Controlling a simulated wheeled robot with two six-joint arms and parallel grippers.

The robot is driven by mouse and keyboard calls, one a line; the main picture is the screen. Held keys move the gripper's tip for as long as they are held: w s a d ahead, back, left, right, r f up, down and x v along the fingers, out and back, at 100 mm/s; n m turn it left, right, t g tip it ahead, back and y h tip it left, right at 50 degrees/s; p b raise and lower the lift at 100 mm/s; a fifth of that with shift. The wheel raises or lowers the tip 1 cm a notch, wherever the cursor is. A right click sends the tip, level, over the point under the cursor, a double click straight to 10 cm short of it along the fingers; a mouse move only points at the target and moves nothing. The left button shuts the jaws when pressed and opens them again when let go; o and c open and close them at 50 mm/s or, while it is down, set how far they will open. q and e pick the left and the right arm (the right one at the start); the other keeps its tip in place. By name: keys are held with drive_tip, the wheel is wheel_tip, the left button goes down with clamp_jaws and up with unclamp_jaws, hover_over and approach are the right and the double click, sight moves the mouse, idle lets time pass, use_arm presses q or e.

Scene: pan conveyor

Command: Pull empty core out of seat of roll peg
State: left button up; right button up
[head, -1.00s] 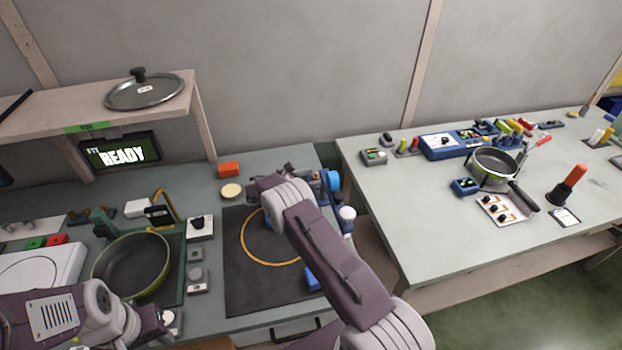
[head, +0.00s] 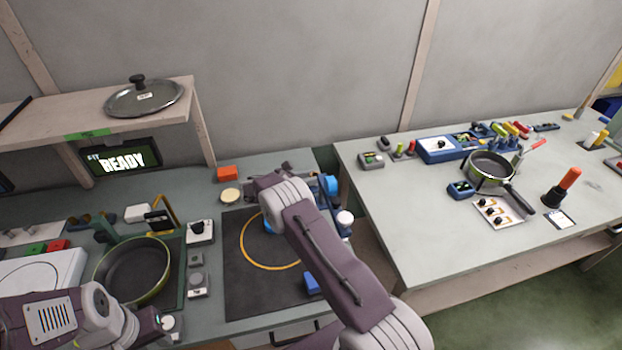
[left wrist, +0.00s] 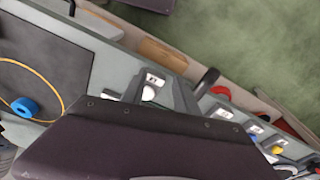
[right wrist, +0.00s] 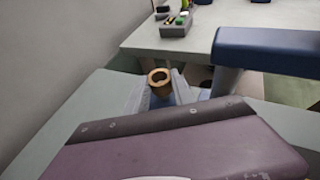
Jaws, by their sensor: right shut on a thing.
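The empty core (right wrist: 159,78) is a brown ring with an open hole, seen in the right wrist view. My right gripper (right wrist: 161,92) is shut on it, with a grey finger on each side. In the head view my right forearm hides the core and fingertips. The roll peg's seat is hidden, so I cannot tell whether the core is still in it. A blue roll (left wrist: 25,107) lies on the dark mat in the left wrist view. My left gripper (left wrist: 158,90) appears open and empty over the front control panel.
A green pan (head: 133,270) stands left of the dark mat (head: 245,295). An orange block (head: 228,173) and a cream disc (head: 230,195) lie behind the mat. A gap separates this bench from the right table (head: 400,235). A blue bar (right wrist: 265,45) is close by in the right wrist view.

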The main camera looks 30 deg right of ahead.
drive_tip(key=shift+r+p, duration=0.75)
drive_tip(key=shift+r, duration=0.6)
wheel_tip(320, 180, up, 8)
drive_tip(key=p, duration=0.4)
drive_tip(key=shift+f+p, duration=0.25)
drive_tip(key=shift+p, duration=0.15)
